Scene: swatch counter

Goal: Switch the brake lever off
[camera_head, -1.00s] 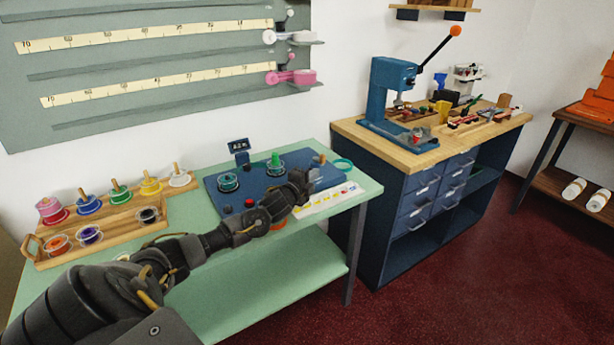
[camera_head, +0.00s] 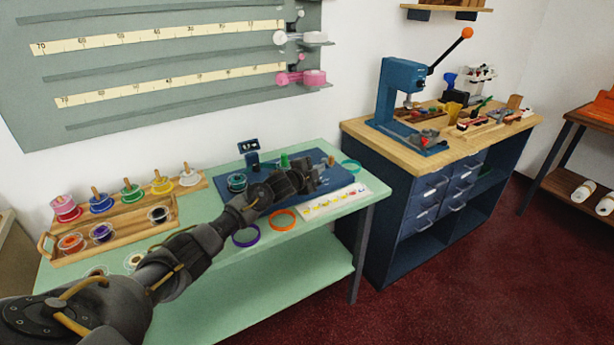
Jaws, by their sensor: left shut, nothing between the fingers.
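A blue winding panel (camera_head: 300,158) lies on the green table. A small knob with a brownish tip (camera_head: 331,161) stands near its right end; it may be the brake lever, but it is too small to read its setting. My left gripper (camera_head: 322,176) is shut and empty, low over the panel's right part, close to this knob; I cannot tell whether they touch. My left arm hides the panel's front and middle. A teal spool (camera_head: 237,182) and a green peg (camera_head: 284,160) show behind the arm. My right gripper is not in view.
A wooden rack of coloured spools (camera_head: 130,214) stands left. A purple ring (camera_head: 246,236), an orange ring (camera_head: 282,219) and a swatch card (camera_head: 335,202) lie at the front of the table. A small display (camera_head: 248,146) stands behind the panel. A blue press (camera_head: 400,90) stands on the right bench.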

